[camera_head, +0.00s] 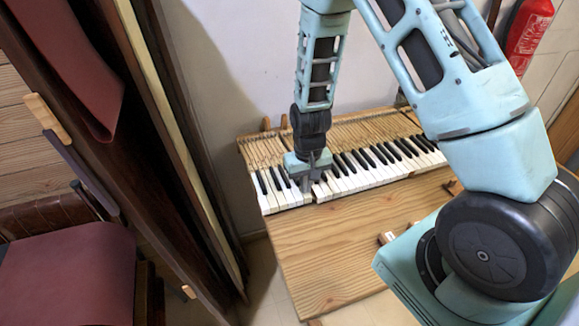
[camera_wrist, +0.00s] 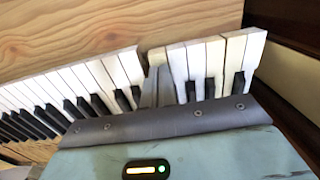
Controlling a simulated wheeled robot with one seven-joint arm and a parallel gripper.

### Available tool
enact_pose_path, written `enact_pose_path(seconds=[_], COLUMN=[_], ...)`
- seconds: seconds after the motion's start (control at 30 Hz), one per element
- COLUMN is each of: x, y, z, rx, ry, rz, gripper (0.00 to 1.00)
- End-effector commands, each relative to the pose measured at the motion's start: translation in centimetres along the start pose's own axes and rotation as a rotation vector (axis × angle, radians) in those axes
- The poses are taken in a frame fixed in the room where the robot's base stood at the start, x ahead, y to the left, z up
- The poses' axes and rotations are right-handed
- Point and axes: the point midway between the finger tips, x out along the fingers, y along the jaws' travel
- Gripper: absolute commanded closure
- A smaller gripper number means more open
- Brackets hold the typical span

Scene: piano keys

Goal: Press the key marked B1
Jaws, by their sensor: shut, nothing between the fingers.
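The piano keyboard (camera_head: 370,172) lies on a wooden bed, with white and black keys in one row. It also shows in the wrist view (camera_wrist: 75,80). My gripper (camera_head: 306,187) points down over the white keys, left of the row's middle in the head view. In the wrist view my gripper (camera_wrist: 157,76) is shut and empty, its fingertips over a yellowish white key (camera_wrist: 157,55). That key seems to sit lower than its neighbours. Contact cannot be told for certain. No key marking is readable, so B1 cannot be picked out.
Dark upright panels (camera_head: 150,150) stand at the left. A red seat (camera_head: 70,275) is at the lower left. A fire extinguisher (camera_head: 528,35) hangs at the upper right.

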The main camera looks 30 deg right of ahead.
Motion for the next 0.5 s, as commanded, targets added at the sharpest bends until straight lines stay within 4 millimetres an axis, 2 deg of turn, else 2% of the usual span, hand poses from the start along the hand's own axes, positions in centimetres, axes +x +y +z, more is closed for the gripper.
enact_pose_path(seconds=[0.27,0.5], x=[1.25,0.85], y=[0.01,0.00], z=[0.00,-0.01], rx=[0.000,0.000], ry=[0.000,0.000], rz=[0.000,0.000], gripper=[1.00,1.00])
